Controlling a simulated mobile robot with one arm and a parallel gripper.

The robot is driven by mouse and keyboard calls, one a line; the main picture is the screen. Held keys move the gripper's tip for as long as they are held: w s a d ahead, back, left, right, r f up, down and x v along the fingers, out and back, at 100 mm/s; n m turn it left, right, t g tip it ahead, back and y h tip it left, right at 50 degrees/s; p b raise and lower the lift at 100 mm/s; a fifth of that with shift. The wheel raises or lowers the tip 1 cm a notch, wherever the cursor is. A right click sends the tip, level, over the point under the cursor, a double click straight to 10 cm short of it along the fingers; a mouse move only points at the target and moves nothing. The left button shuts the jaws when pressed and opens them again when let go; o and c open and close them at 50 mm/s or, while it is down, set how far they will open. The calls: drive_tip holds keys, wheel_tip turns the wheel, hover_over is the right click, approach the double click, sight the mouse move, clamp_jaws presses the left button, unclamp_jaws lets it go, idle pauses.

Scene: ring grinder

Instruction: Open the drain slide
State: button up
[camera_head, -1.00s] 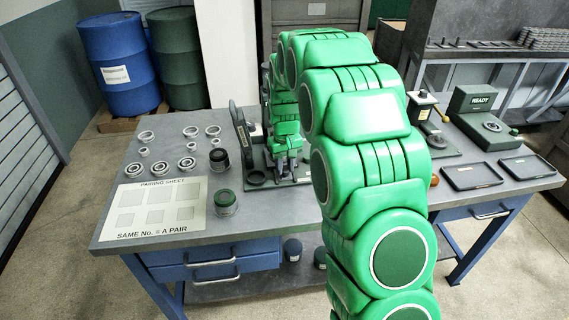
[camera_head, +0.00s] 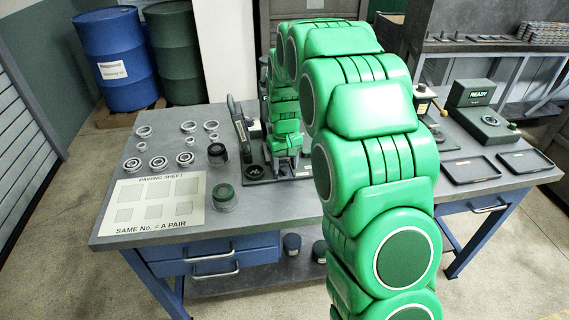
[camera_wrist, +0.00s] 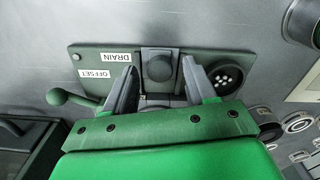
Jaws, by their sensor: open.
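The drain slide (camera_wrist: 158,68) is a grey strip with a round dark knob, set in a dark green plate (camera_wrist: 85,57) beside a DRAIN label (camera_wrist: 117,57). In the wrist view my gripper (camera_wrist: 158,78) is open, one finger on each side of the slide and knob; contact cannot be told.
An upright dark piece (camera_head: 239,125) stands left of my gripper. Jars (camera_head: 224,198), bearing rings (camera_head: 159,163) and a pairing sheet (camera_head: 155,205) occupy the table's left.

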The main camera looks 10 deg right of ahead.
sight(285, 169)
drive_tip(key=shift+r, duration=0.15)
wheel_tip(285, 169, up, 8)
drive_tip(key=shift+f, duration=0.2)
idle(0.4)
drive_tip(key=shift+s+r, duration=0.1)
drive_tip(key=shift+s, duration=0.2)
drive_tip(key=s+r+m, duration=0.1)
drive_tip(key=s+r, duration=0.1)
drive_tip(key=s, duration=1.2)
drive_tip(key=s+d+r+g, duration=0.1)
drive_tip(key=s+r, duration=0.1)
drive_tip(key=s, duration=1.3)
drive_tip(key=s+d+r+m, duration=0.1)
drive_tip(key=s+r, duration=0.1)
drive_tip(key=s, duration=1.2)
drive_tip(key=shift+s+d+r+m+g, duration=0.25)
drive_tip(key=shift+s+r+m+g, duration=0.05)
drive_tip(key=shift+s+r+g, duration=0.1)
drive_tip(key=shift+c, duration=0.2)
idle(1.7)
